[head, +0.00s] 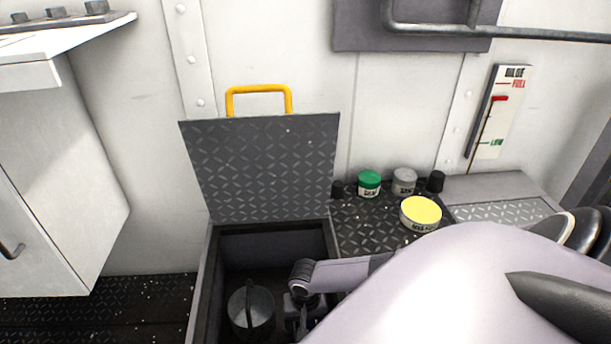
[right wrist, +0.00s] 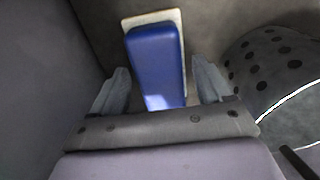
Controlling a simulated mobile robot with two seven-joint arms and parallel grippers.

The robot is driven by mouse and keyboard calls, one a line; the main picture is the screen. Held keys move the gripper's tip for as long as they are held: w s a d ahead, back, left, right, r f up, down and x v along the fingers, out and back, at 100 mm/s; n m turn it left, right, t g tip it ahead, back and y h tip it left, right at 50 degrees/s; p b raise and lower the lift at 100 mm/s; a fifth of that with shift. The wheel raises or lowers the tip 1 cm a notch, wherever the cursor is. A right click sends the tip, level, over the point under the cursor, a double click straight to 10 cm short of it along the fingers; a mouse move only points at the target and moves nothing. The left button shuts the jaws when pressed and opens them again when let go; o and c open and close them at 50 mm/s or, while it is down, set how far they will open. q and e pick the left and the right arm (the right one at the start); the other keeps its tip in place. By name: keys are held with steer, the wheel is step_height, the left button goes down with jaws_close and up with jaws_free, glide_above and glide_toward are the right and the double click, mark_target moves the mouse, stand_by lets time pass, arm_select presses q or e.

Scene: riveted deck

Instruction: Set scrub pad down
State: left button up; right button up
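The scrub pad (right wrist: 157,62), a blue block on a pale cream base, lies on the grey surface in the right wrist view. My right gripper (right wrist: 162,88) has one finger on each side of it. Narrow gaps show between the fingers and the blue block, so the gripper looks open around it. In the head view my right gripper (head: 300,312) reaches down inside the open floor hatch (head: 204,290). The scrub pad cannot be made out there. My left gripper is not in view.
A grey round fixture (right wrist: 280,60) with dark holes stands right of the pad. A grey round vessel (head: 250,308) sits in the hatch. The raised lid (head: 262,165) has a yellow handle (head: 258,90). Green (head: 369,184), grey (head: 404,181) and yellow-topped (head: 420,213) tins stand right of it.

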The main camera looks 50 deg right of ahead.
steer(key=shift+r, duration=0.1)
steer(key=shift+r, duration=0.35)
step_height(320, 180, up, 6)
steer(key=p, duration=0.4)
steer(key=shift+f, duration=0.1)
arm_select(q)
steer(key=p, duration=0.1)
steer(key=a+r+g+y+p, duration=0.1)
steer(key=p, duration=0.1)
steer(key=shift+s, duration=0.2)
arm_select(e)
step_height(320, 180, up, 6)
steer(key=shift+f, duration=0.2)
